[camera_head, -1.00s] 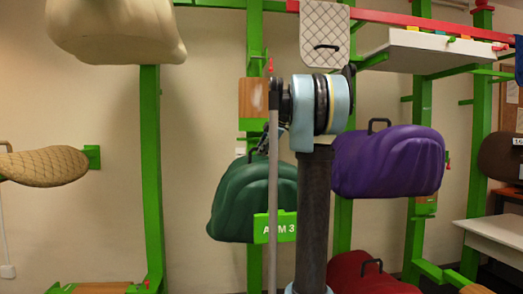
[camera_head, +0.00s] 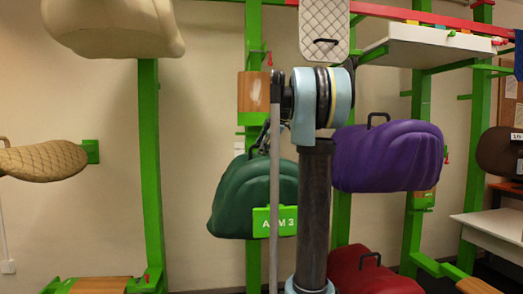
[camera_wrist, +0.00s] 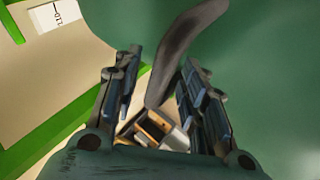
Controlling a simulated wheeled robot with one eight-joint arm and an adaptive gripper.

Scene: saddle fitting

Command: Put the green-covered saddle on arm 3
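The green-covered saddle (camera_head: 232,205) is behind the green ARM 3 sign (camera_head: 264,222) in the head view. It looks seated at arm 3, but the arm under it is hidden, so contact cannot be told. My arm hides its right part. In the wrist view the green cover (camera_wrist: 270,60) fills the right and top. My gripper (camera_wrist: 160,72) has its two fingers spread apart. The saddle's dark curved handle (camera_wrist: 180,45) runs between them, with gaps on both sides. In the head view my gripper is mostly hidden behind my arm, near the saddle's top.
A purple saddle (camera_head: 385,160) is close on the right, with a red saddle (camera_head: 368,275) below it. A cream saddle (camera_head: 110,25) hangs upper left, a quilted tan one (camera_head: 45,160) at far left. A white shelf (camera_head: 425,45) is upper right.

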